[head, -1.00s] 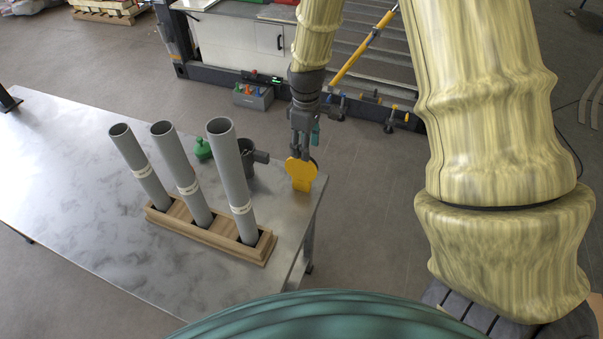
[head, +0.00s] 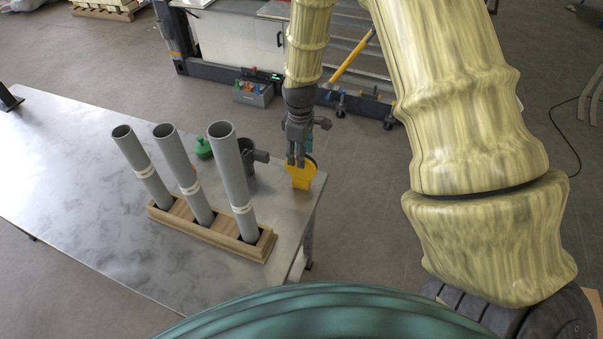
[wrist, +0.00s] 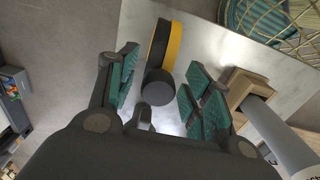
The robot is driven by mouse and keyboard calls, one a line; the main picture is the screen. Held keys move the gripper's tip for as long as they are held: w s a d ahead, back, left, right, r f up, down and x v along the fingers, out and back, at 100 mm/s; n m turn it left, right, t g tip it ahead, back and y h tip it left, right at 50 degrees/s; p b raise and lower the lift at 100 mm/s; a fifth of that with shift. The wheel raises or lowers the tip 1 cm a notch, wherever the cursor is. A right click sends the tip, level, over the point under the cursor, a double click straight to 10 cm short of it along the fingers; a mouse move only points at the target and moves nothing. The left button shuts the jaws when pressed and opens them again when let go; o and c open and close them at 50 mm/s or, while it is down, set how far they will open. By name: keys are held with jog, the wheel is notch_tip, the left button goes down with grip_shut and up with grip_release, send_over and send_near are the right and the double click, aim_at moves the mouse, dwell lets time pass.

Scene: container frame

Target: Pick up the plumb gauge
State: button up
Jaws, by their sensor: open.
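A yellow disc-shaped tool, which looks like the plumb gauge (head: 301,179), stands upright near the right edge of the metal table. In the wrist view the plumb gauge (wrist: 174,47) shows a yellow rim, a dark face and a round dark knob towards me. My gripper (head: 296,163) is open, pointing down just over the gauge and partly covering it in the head view. In the wrist view the fingers of my gripper (wrist: 158,84) are spread either side of the knob. I cannot tell whether either finger touches it.
A wooden rack (head: 215,235) with three grey tubes (head: 232,175) stands to the left, near the gauge. A dark cup-like piece (head: 248,153) and a green object (head: 203,148) are just left of the gripper. The left part of the table (head: 60,180) is clear.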

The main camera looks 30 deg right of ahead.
jog(key=shift+d+f+p, duration=0.15)
jog(key=shift+f+p, duration=0.5)
jog(key=shift+f, duration=0.1)
jog(key=shift+d+f+p, duration=0.1)
jog(key=shift+f+p, duration=0.5)
jog(key=shift+f, duration=0.1)
jog(key=shift+f+p, duration=0.35)
jog(key=shift+f, duration=0.75)
grip_shut()
